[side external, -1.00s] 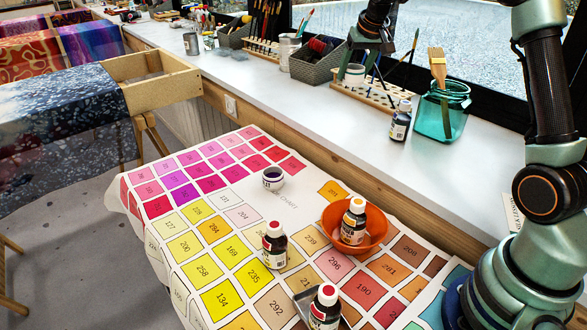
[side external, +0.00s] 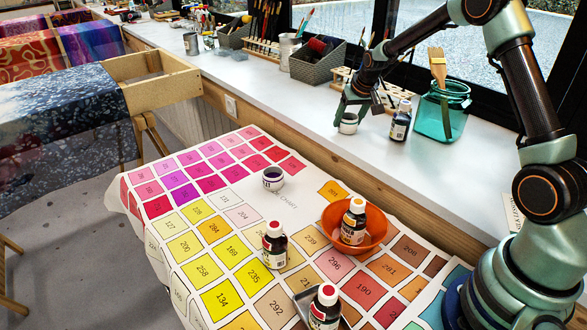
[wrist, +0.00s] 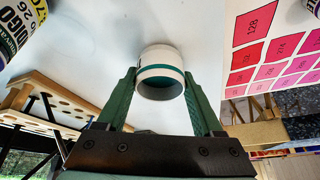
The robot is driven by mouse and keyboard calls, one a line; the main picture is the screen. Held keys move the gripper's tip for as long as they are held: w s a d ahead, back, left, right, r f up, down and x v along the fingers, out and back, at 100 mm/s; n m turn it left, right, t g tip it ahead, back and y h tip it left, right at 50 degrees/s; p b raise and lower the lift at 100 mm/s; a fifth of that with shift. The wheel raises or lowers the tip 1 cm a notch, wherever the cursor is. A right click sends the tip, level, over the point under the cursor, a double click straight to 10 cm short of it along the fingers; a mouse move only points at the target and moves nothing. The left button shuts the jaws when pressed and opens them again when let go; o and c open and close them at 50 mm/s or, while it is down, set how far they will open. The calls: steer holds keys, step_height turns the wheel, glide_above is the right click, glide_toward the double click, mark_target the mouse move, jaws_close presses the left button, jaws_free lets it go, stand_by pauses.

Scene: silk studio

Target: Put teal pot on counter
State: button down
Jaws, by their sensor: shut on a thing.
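The teal pot (side external: 348,124) is a small white pot, and its teal band shows in the wrist view (wrist: 160,72). My gripper (side external: 350,112) is shut on it, with one green finger on each side in the wrist view. The pot is upright over the front part of the white counter (side external: 300,104), left of a dark bottle. It is at or very near the counter surface; I cannot tell whether it touches. The fingers hide part of its sides.
A dark bottle (side external: 400,121) and a teal glass jar (side external: 440,112) with a brush stand right of the pot. A wooden rack (side external: 396,100) is behind it.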

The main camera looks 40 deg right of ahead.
steer(key=shift+c, duration=0.2)
jaws_free()
steer(key=shift+f, duration=0.15)
steer(key=v, duration=1.1)
steer(key=s+a+r+n, duration=0.3)
steer(key=s+a+r, duration=0.4)
steer(key=s+a, duration=0.35)
steer(key=s+a+f+n+t+y, duration=0.1)
steer(key=s+a+n, duration=0.1)
steer(key=s+a, duration=0.5)
steer(key=shift+s+a+f+y, duration=0.35)
steer(key=shift+s+f+y, duration=0.05)
steer(key=shift+s, duration=1.1)
